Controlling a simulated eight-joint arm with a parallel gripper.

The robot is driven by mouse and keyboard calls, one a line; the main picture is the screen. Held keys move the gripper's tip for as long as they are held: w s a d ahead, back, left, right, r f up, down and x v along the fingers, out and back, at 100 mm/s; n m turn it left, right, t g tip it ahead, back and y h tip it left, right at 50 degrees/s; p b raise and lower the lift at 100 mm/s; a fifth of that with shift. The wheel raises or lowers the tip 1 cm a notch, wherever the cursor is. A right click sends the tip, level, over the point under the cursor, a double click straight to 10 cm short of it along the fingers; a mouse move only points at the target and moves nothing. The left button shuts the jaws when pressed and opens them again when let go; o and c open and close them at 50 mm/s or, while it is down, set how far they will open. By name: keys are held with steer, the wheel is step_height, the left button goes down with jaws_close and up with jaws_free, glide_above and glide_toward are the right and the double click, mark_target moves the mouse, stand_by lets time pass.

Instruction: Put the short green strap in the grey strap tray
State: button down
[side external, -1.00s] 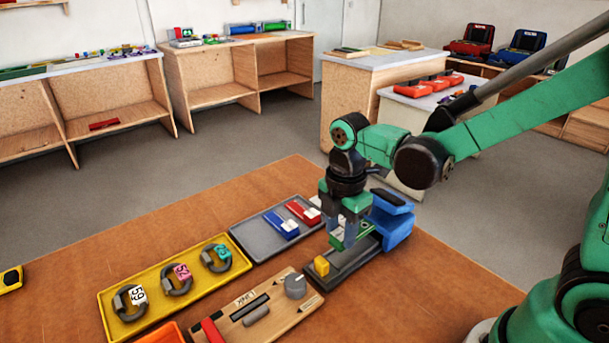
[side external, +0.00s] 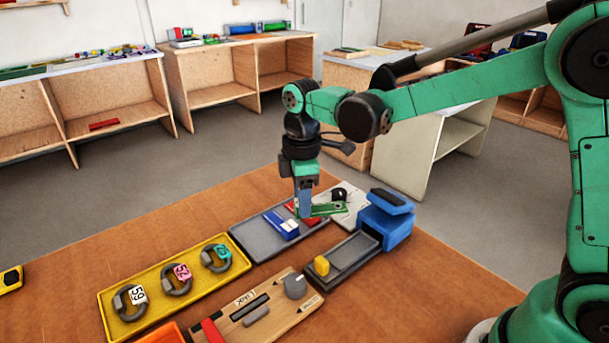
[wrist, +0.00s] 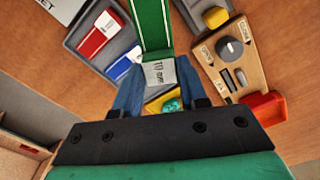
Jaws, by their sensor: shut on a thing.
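My gripper (side external: 304,212) is shut on the short green strap (side external: 328,209), which sticks out to the right of the fingers in the side view. In the wrist view the strap (wrist: 152,25) runs up from between my blue fingers (wrist: 158,78), with a grey lettered end near them. The grey strap tray (side external: 250,240) holds a blue strap (side external: 282,224) and a red strap (side external: 300,209), partly hidden by my gripper. My gripper is over the tray's right part in the side view. The strap appears above the tray; the exact gap cannot be told.
A grey fixture (side external: 352,256) with a yellow block (side external: 321,265) and a blue clamp (side external: 385,222) stands right of the tray. A yellow tray (side external: 122,328) with tagged rings lies left. A wooden board (side external: 255,332) with a dial is in front. A white board (side external: 350,212) lies behind.

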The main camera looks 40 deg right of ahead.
mark_target(248, 229)
steer(key=w+a+m, duration=0.1)
steer(key=w+m, duration=0.2)
steer(key=w+a+f+m, duration=0.1)
steer(key=w+a+m, duration=0.1)
steer(key=w+m, duration=0.1)
steer(key=w+a+m, duration=0.2)
steer(key=w+m, duration=0.2)
steer(key=m, duration=0.1)
steer(key=shift+a+f, duration=0.1)
steer(key=shift+f, duration=0.3)
steer(key=shift+w+a+f+m, duration=0.1)
steer(key=shift+f+m, duration=0.05)
steer(key=shift+m, duration=0.35)
steer(key=shift+a+f, duration=0.1)
steer(key=shift+f, duration=2.15)
steer(key=shift+f, duration=0.25)
steer(key=shift+f, duration=0.35)
steer(key=shift+c, duration=0.4)
jaws_free()
